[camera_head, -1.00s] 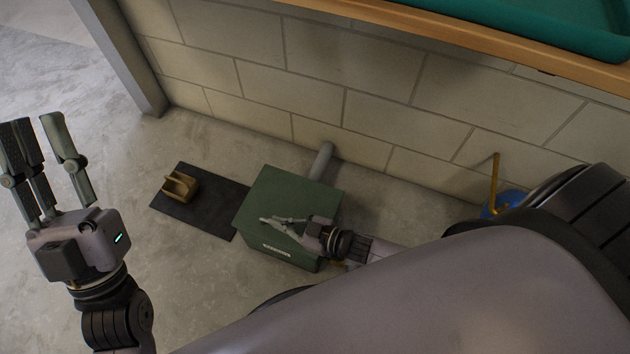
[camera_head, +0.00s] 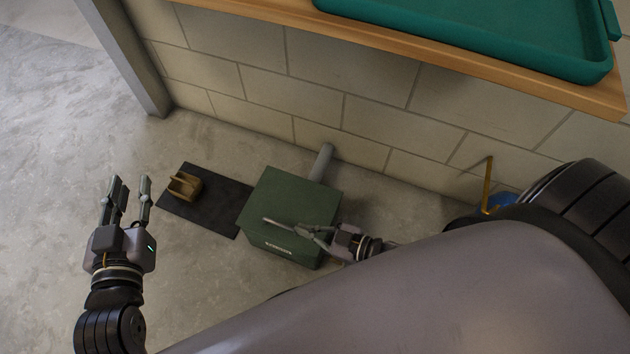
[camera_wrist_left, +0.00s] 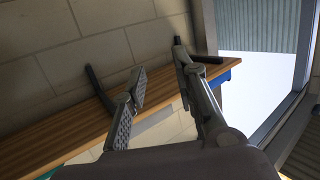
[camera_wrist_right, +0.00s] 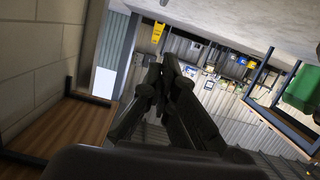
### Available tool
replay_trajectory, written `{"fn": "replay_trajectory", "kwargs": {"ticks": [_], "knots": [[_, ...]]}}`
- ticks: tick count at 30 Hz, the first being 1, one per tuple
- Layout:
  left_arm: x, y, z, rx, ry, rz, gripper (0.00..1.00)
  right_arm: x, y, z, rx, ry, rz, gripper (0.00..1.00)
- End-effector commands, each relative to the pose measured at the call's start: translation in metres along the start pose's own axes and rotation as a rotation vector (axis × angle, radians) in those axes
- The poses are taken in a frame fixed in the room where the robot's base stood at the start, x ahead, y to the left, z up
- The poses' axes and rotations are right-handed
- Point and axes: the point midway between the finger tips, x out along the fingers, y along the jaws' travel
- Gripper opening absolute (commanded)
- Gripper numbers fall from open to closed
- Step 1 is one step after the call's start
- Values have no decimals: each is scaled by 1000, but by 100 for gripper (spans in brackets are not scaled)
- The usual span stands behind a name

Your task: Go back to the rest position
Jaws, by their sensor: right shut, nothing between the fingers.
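My left gripper (camera_head: 126,190) is upright at the left of the head view, fingers apart and empty. In the left wrist view its two fingers (camera_wrist_left: 161,72) stand apart, with a block wall and a wooden shelf behind. My right gripper (camera_head: 282,224) shows in front of the green box's top in the head view, its fingers together with nothing held. In the right wrist view the fingers (camera_wrist_right: 162,75) are closed together. Whether it touches the box cannot be told.
A green box (camera_head: 300,195) stands near the block wall, beside a dark mat (camera_head: 218,208) bearing a wooden object (camera_head: 184,186). A wooden shelf (camera_head: 420,55) holds a teal tray (camera_head: 540,65). A blue object (camera_head: 506,200) with a yellow handle is at right. Floor at left is clear.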

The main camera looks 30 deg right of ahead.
Motion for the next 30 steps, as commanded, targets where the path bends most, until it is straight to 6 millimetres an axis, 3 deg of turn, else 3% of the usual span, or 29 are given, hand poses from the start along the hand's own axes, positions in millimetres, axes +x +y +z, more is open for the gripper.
{"fn": "replay_trajectory", "kwargs": {"ticks": [7,17,20,24,30], "knots": [[-5,-3,24,1,-129,-8,27,-21,-1,0,-1,-1,0,0],[-6,-4,28,1,-147,-8,27,-18,0,-7,1,4,13,0],[-6,-4,27,1,-146,-8,27,-2,4,-30,11,10,59,0],[-6,-4,27,1,-146,-8,27,26,21,-92,41,9,174,0],[-6,-4,27,1,-145,-8,27,30,54,-180,107,-27,325,0]]}}
